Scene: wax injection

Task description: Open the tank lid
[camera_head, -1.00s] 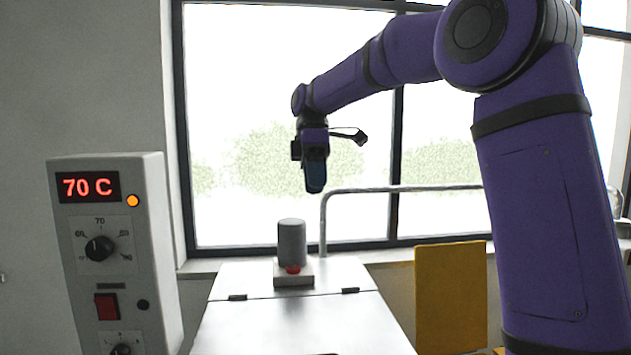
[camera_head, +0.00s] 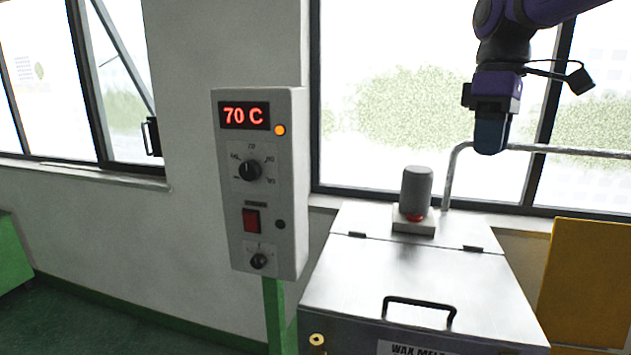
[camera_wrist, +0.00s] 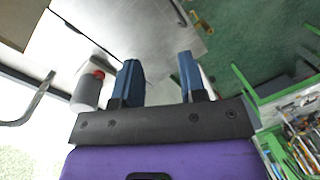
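The tank lid (camera_head: 420,288) is a flat metal panel, hinged at its back edge, and it lies closed. A black bar handle (camera_head: 419,309) stands near its front edge. My gripper (camera_head: 491,136) hangs in the air above and behind the tank, to the right of the grey cylinder, well apart from the handle. In the wrist view my gripper (camera_wrist: 158,75) has its two blue fingers spread apart with nothing between them. The lid's metal surface (camera_wrist: 140,25) shows beyond the fingers.
A grey cylinder (camera_head: 416,188) with a red base part stands behind the hinges. A control box (camera_head: 261,190) reading 70 C stands left of the tank. A bent metal pipe (camera_head: 452,175) rises behind it. A yellow panel (camera_head: 586,285) stands to the right.

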